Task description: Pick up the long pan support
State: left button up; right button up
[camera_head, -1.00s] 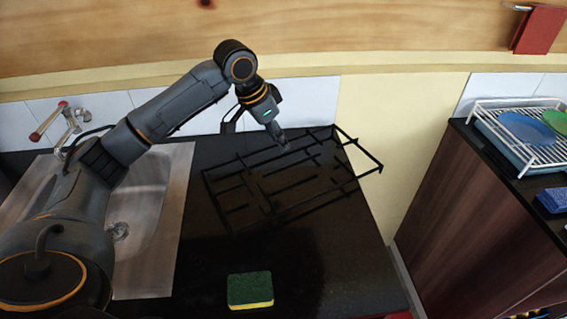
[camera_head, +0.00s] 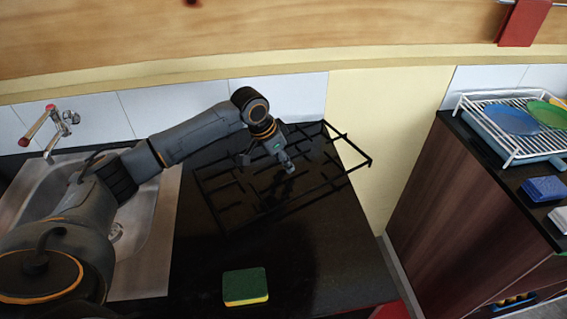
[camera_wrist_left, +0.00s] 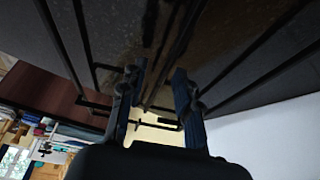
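The long pan support (camera_head: 233,184) is a black wire-like grid on the dark countertop. Its right end reaches past the counter's right edge in the head view. My left gripper (camera_head: 288,169) points down over the middle of the support. In the left wrist view, its two fingers (camera_wrist_left: 158,100) are apart, with thin bars of the support (camera_wrist_left: 85,45) passing around and between them. I cannot tell whether the fingers touch a bar. My right gripper is not in view.
A green and yellow sponge (camera_head: 245,286) lies on the front of the counter. A steel sink (camera_head: 150,225) is at left, under my left arm. A gap separates the counter from a brown cabinet (camera_head: 450,190) with a white dish rack (camera_head: 510,155) and a blue sponge (camera_head: 545,188).

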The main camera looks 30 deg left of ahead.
pick_arm(q)
grip_shut()
jog(key=shift+w+r, duration=0.1)
jog(key=shift+r, duration=0.05)
